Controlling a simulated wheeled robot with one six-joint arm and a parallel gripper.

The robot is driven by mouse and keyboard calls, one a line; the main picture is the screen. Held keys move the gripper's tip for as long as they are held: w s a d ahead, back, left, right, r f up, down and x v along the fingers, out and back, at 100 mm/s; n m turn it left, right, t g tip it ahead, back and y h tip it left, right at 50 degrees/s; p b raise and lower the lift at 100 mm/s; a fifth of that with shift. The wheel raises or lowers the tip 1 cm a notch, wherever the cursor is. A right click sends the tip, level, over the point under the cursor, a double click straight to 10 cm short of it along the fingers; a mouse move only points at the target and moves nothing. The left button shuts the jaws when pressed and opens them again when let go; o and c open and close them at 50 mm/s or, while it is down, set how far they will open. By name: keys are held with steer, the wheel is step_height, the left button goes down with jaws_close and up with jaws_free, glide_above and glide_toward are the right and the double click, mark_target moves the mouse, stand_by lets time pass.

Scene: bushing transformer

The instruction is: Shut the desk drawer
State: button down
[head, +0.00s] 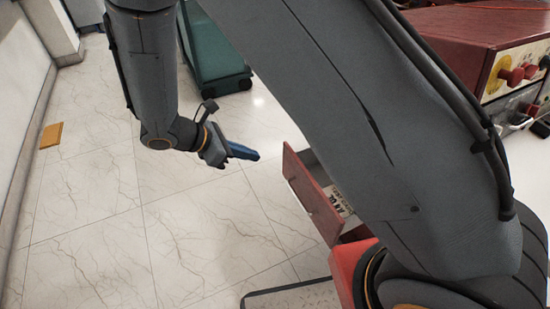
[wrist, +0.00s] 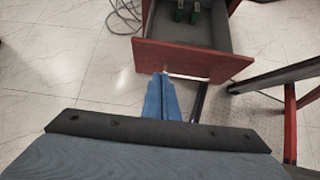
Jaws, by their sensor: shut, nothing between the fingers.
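The desk drawer (head: 312,196) stands pulled out, with a dark red front and a label or paper inside. My arm hides the desk end of it in the head view. In the wrist view, the drawer front (wrist: 185,60) crosses the upper middle, and the grey inside holds green objects (wrist: 186,14). My gripper (head: 256,155) is shut and empty, its blue fingers pointing toward the drawer from the left in the head view. In the wrist view, the fingertips (wrist: 161,76) overlap the lower edge of the drawer front; I cannot tell if they touch it.
A red device (head: 480,45) with knobs stands at the upper right. A green case (head: 215,50) stands on the floor behind my arm. A small orange object (head: 51,135) lies by the left wall. A cable (wrist: 122,15) lies beyond the drawer.

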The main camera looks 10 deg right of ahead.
glide_toward(294, 160)
step_height(294, 160, down, 3)
steer(key=shift+w+d+f, duration=0.15)
steer(key=shift+w+d, duration=0.05)
steer(key=shift+d, duration=0.45)
steer(key=shift+w+d+f, duration=0.15)
steer(key=shift+d, duration=0.45)
steer(key=shift+w+d+f, duration=0.15)
steer(key=shift+w+d, duration=0.05)
steer(key=shift+d, duration=0.45)
